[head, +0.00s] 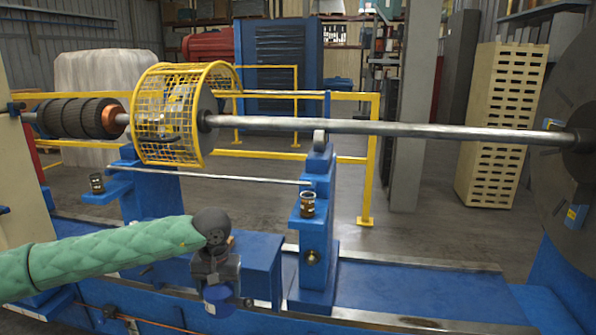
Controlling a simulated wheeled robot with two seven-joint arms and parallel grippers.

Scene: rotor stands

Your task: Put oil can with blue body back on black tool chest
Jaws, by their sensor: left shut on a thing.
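My left arm comes in from the left in a green padded sleeve. My left gripper (215,278) points down in front of the blue machine bed and is shut on the oil can with blue body (218,301). Only part of the can's blue body shows below the fingers; its upper part is hidden by the gripper. I cannot make out a black tool chest in this view. My right gripper is not in view.
Blue rotor stands (317,235) carry a long steel shaft (380,127) with a yellow mesh guard (165,115). Small cups stand on side ledges, one amber and dark (307,205) and one dark (97,183). Yellow railings (368,160) and a cream perforated block (500,130) stand behind.

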